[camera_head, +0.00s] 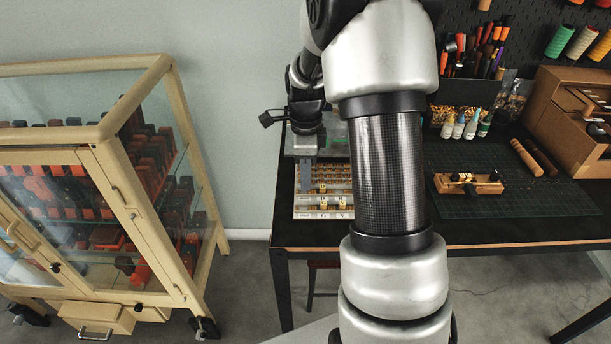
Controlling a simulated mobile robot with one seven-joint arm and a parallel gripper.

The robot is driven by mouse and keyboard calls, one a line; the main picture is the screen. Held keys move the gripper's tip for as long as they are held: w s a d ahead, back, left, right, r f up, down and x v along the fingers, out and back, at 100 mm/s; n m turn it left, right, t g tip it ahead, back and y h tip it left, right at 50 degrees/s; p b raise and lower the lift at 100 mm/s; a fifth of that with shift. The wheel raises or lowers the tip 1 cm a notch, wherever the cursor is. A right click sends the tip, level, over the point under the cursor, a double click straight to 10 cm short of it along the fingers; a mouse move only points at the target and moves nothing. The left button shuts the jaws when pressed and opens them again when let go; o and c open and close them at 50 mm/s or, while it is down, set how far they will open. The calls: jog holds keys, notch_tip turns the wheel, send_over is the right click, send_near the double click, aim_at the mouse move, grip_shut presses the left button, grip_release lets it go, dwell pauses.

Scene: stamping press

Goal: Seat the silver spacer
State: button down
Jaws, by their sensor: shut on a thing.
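My gripper (307,188) hangs fingers down over the left part of the tray of small brass-coloured pieces (300,214) at the table's left end. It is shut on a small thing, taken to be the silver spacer. That thing is too small and too hidden between the fingers to make out clearly. The tray has light strips, several brass pieces in rows and large letters along its front edge. My forearm hides the area right of the tray. I cannot tell whether the held thing touches the tray.
A wood-framed glass cabinet (113,150) stands at the left. On the dark table, a green cutting mat (540,198) carries a wooden clamp-like tool (468,184) and wooden rods (527,160). Small bottles (465,125) and a brown wooden box (560,110) stand behind.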

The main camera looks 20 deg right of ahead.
jog(key=shift+f, duration=0.15)
jog(key=shift+f+b, duration=0.5)
jog(key=shift+f, duration=0.25)
jog(key=c, duration=1.7)
grip_release()
jog(key=shift+r, duration=0.1)
notch_tip(320, 180, up, 17)
jog(key=shift+r+p, duration=0.2)
jog(key=shift+p, duration=0.75)
